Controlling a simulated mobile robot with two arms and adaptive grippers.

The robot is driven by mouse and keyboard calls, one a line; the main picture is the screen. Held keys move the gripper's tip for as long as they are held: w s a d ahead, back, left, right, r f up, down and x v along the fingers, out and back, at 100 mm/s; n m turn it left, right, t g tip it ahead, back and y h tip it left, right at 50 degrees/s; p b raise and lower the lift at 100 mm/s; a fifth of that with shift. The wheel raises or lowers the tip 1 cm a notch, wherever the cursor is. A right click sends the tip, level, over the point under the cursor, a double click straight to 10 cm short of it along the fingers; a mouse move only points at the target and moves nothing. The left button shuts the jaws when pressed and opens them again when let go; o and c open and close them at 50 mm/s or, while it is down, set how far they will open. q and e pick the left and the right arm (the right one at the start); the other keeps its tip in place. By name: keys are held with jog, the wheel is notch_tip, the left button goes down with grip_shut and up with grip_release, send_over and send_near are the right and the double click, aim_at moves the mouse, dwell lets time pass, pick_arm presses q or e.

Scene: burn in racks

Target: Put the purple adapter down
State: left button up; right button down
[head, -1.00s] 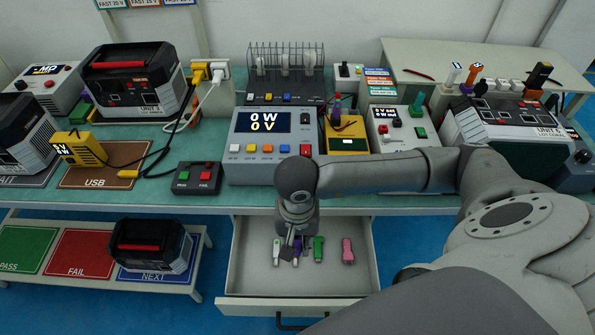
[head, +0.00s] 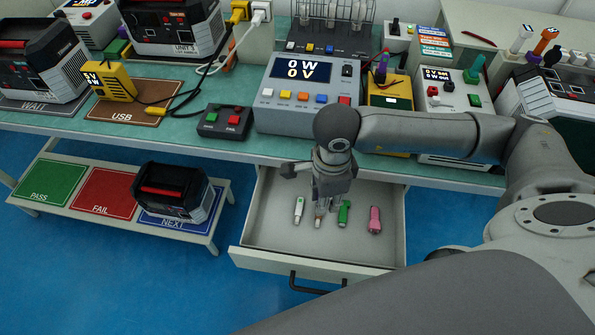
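My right gripper (head: 326,202) points down into the open drawer (head: 262,250), its arm coming in from the right. An adapter (head: 318,221) lies or is held right at its fingertips. Only its pale tip shows, and the gripper hides the rest, so I cannot see purple there or tell whether the fingers grip it. A white adapter (head: 299,210) lies to its left. A green adapter (head: 344,213) and a pink adapter (head: 375,220) lie to its right. Another purple piece (head: 381,70) stands upright on the yellow tester (head: 390,90). My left gripper is not in view.
The drawer floor is clear in front of the adapters. The grey power meter (head: 308,112) stands on the bench behind the gripper. A button box (head: 225,121) sits to its left. A low bench with PASS, FAIL and NEXT mats holds a black unit (head: 172,190).

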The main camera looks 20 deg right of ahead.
jog(key=w+a+f, duration=0.2)
jog(key=w+f, duration=0.1)
jog(key=w+a+f+p, duration=0.1)
jog(key=w+a+f, duration=0.1)
jog(key=w+f, duration=0.1)
jog(key=w+a+f+p, duration=0.1)
jog(key=w+a+f, duration=0.1)
jog(key=w+a, duration=0.1)
jog(key=shift+w+f, duration=0.4)
jog(key=shift+w, duration=0.45)
jog(key=shift+w+a+f, duration=0.25)
jog(key=shift+w+f, duration=0.05)
jog(key=shift+f, duration=0.35)
notch_tip(320, 180, down, 2)
jog(key=shift+f+p, duration=0.1)
jog(key=shift+p, duration=0.5)
jog(key=shift+f, duration=0.25)
